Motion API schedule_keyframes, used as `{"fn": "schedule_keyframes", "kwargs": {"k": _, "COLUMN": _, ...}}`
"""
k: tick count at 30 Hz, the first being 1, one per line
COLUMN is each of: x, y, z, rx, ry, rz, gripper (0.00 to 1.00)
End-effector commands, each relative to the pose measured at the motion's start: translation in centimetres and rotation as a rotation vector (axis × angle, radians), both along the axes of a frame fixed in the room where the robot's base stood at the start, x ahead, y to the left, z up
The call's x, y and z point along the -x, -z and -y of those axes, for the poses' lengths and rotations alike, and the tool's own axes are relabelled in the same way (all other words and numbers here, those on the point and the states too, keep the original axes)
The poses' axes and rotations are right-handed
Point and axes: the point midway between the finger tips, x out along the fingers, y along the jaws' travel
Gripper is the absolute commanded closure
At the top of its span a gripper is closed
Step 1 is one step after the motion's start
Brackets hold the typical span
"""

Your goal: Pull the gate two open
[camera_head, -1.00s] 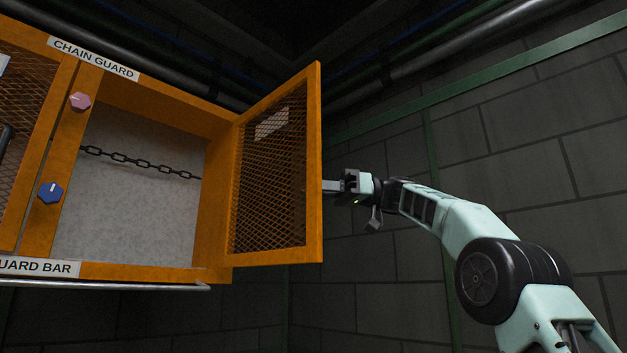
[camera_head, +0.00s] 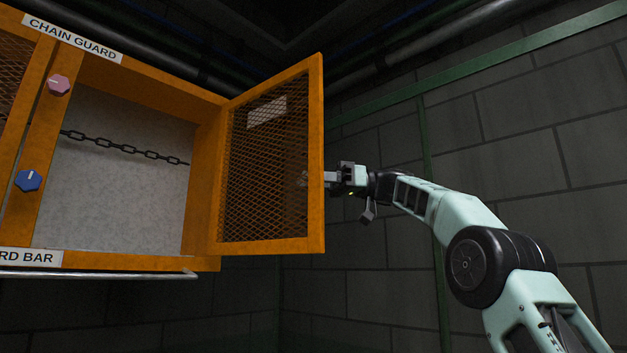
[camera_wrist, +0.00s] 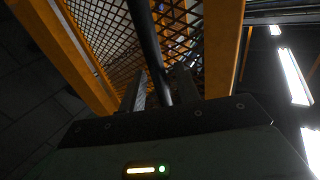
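The gate (camera_head: 314,160) is an orange-framed mesh door at the right of the cabinet in the head view. It stands swung well out, with the white compartment behind it exposed. My gripper (camera_head: 330,178) is at the gate's outer side, by its free edge. In the wrist view, a dark bar handle (camera_wrist: 147,40) runs down between the two fingers of my gripper (camera_wrist: 161,85). The fingers stand apart, with narrow gaps seen beside the bar. Contact between fingers and bar cannot be made out. The mesh gate (camera_wrist: 105,35) fills the view beyond.
The orange cabinet (camera_head: 205,190) carries a pink knob (camera_head: 59,85), a blue knob (camera_head: 29,180) and a "CHAIN GUARD" label (camera_head: 70,38). A chain (camera_head: 125,148) hangs across the compartment. A metal bar (camera_head: 100,274) runs below. A dark block wall (camera_head: 520,130) stands at the right.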

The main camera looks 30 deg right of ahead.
Motion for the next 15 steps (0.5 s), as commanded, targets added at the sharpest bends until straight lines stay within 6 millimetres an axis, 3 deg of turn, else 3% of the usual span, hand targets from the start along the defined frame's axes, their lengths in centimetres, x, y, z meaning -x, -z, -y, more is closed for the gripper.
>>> {"fn": "schedule_keyframes", "kwargs": {"k": 9, "x": 0.1, "y": 0.0, "z": 0.4, "rx": 0.001, "ry": -0.001, "rz": 0.001, "gripper": 0.68}}
{"fn": "schedule_keyframes", "kwargs": {"k": 15, "x": 0.7, "y": 0.0, "z": 3.4, "rx": 0.001, "ry": 0.003, "rz": 0.002, "gripper": 0.68}}
